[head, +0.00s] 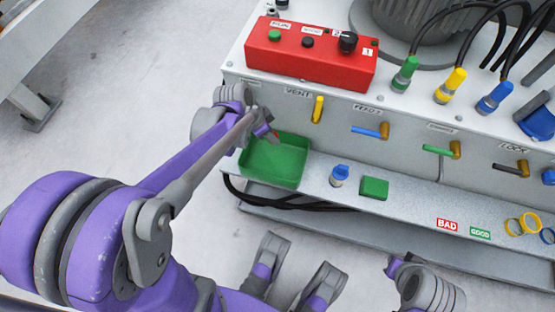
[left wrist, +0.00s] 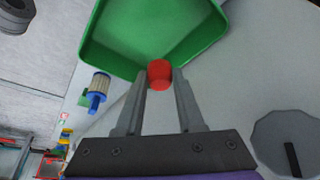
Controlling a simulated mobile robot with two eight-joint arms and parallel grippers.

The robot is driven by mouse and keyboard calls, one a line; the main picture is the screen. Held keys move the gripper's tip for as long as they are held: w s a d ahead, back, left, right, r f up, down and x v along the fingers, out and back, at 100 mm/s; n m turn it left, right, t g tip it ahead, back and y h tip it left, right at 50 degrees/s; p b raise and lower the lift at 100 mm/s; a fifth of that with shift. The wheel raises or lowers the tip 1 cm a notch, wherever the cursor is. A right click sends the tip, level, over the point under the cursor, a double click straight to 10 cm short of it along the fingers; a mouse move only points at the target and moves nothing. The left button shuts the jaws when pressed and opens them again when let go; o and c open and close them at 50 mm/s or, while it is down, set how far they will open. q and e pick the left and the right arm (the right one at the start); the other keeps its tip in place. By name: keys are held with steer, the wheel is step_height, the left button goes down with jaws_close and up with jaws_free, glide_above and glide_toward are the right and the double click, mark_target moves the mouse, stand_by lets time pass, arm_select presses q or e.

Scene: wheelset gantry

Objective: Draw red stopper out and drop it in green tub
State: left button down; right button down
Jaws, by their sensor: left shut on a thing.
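My left gripper (head: 270,132) is shut on the red stopper (left wrist: 159,74), a small red cylinder between its fingertips in the left wrist view. The stopper (head: 274,133) shows only as a small red bit in the head view, partly hidden by the gripper. The green tub (head: 272,162) is an open, shallow tray on the ledge at the front of the machine. The gripper is at the tub's back edge in the head view. In the left wrist view the tub (left wrist: 192,52) lies just beyond the stopper.
A blue-topped fitting (head: 339,175) and a green block (head: 374,188) stand on the ledge right of the tub. A red control box (head: 312,58) sits above. Valve handles, including a yellow one (head: 318,109), stick out from the front panel. Black cables (head: 285,201) hang below the tub.

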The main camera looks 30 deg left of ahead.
arm_select(q)
steer(key=shift+c, duration=2.2)
jaws_free()
steer(key=shift+r, duration=0.1)
steer(key=p+v, duration=0.4)
steer(key=v, duration=0.6)
steer(key=shift+s+r, duration=0.2)
steer(key=shift+r, duration=0.05)
